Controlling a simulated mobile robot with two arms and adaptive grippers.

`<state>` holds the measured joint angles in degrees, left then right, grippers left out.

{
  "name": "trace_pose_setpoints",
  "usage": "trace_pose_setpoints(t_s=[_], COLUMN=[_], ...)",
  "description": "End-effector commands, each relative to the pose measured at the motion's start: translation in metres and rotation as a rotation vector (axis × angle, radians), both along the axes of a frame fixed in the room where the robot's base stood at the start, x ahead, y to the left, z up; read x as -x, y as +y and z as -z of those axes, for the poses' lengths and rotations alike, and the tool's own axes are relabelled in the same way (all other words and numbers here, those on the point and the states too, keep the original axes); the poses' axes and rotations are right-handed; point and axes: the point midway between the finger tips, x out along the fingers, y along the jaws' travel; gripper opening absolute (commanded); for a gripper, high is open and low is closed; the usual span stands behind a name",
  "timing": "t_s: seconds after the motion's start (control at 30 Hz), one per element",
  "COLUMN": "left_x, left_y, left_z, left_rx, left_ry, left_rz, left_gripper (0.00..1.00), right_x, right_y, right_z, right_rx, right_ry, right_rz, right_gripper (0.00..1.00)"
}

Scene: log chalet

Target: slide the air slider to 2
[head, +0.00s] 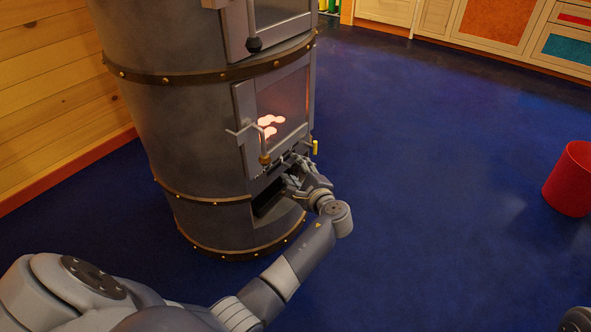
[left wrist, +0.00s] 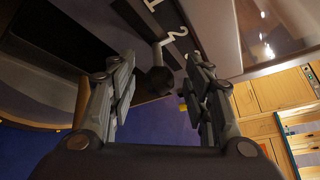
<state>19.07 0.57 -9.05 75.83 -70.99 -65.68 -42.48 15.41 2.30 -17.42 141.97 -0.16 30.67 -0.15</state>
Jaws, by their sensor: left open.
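The dark round stove (head: 195,120) stands at the left in the head view, with a glowing fire behind its lower glass door. My left gripper (head: 290,175) is at the stove front just below that door, by a dark opening. In the left wrist view my left gripper (left wrist: 155,92) has its fingers apart. A dark knob-like part (left wrist: 157,78), seemingly the air slider's, shows between them; I cannot tell whether they touch it. A white 2 (left wrist: 177,34) is marked on the strip beyond, with part of another numeral further up-left. The slider is hidden in the head view.
The fire door's handle (head: 265,157) hangs just above my left gripper. A small yellow part (head: 315,147) sticks out at the stove's right side. A red bin (head: 570,180) stands at the right. The blue floor (head: 430,170) between is clear. Cabinets (head: 500,30) line the back.

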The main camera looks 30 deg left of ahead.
Motion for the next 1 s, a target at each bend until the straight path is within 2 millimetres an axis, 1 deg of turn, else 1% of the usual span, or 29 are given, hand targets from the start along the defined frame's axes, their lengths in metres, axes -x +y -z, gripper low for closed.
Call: trace_pose_setpoints(t_s=[0.3,0.4,0.5,0.67,0.9,1.0], left_x=[0.036,0.046,0.054,0.06,0.061,0.061], left_y=[-0.054,-0.069,-0.08,-0.088,-0.089,-0.089], left_z=[-0.014,-0.018,-0.021,-0.024,-0.024,-0.024], left_rx=[0.004,0.003,0.002,-0.001,-0.001,-0.001], left_ry=[0.001,0.0,0.001,0.002,0.001,0.001], left_rz=[0.002,0.002,0.001,0.001,0.0,0.0], left_gripper=[0.46,0.46,0.46,0.46,0.46,0.46], right_x=[-0.001,-0.001,-0.001,-0.001,-0.001,-0.008], right_y=[0.0,0.0,0.0,0.0,0.0,0.001], right_z=[0.001,0.001,0.001,0.001,0.001,0.003], right_rx=[0.001,0.001,0.001,0.001,0.001,0.002], right_ry=[0.001,0.001,0.001,0.001,0.001,0.009], right_rz=[0.0,0.0,-0.001,0.0,-0.001,0.0], right_gripper=[0.0,0.0,0.0,0.0,0.0,0.0])
